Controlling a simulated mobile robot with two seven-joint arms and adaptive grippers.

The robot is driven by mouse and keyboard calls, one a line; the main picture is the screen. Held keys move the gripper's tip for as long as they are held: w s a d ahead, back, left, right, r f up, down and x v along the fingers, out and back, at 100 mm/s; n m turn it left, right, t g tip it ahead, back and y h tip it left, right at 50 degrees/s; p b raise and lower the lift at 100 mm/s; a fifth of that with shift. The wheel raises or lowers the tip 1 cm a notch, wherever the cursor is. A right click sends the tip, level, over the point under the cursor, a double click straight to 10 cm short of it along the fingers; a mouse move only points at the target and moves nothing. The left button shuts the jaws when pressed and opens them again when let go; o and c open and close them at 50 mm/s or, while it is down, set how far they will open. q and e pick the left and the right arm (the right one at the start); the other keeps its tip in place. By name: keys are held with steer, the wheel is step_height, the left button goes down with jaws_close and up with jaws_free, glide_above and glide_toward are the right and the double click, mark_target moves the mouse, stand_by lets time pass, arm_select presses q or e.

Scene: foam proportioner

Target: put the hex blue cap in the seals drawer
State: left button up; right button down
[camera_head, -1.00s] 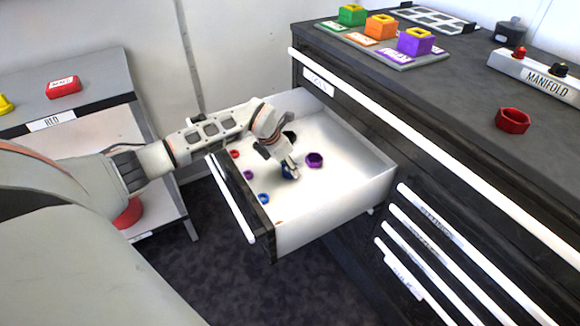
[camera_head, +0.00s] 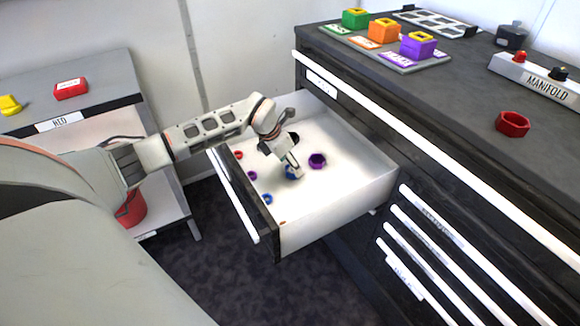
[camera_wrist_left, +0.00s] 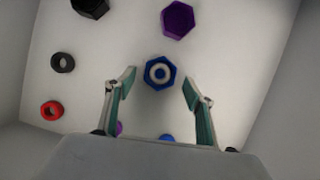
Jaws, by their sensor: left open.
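The hex blue cap (camera_wrist_left: 155,73) lies on the white floor of the open seals drawer (camera_head: 340,205). In the left wrist view it sits just beyond and between the fingertips, apart from both, with a pale ring in its middle. In the head view the blue cap (camera_head: 292,173) is partly hidden by the gripper. My left gripper (camera_head: 290,165) is open and empty inside the drawer, over the cap; its two fingers (camera_wrist_left: 155,82) stand wide apart in the wrist view. My right gripper is in neither view.
The drawer also holds a purple hex cap (camera_head: 318,160), a black cap (camera_wrist_left: 90,7) and several small rings, including a red one (camera_wrist_left: 52,110). A red hex cap (camera_head: 512,124) and the manifold (camera_head: 545,76) stand on the dark cabinet top. A side shelf (camera_head: 85,105) is at left.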

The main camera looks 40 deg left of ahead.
arm_select(q)
steer(key=d+p+v, duration=0.1)
steer(key=p+v, duration=0.1)
steer(key=v, duration=0.7)
steer(key=shift+a+r, duration=0.15)
steer(key=shift+a, duration=0.35)
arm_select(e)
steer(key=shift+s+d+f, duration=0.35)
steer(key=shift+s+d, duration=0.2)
arm_select(q)
steer(key=shift+s, duration=0.1)
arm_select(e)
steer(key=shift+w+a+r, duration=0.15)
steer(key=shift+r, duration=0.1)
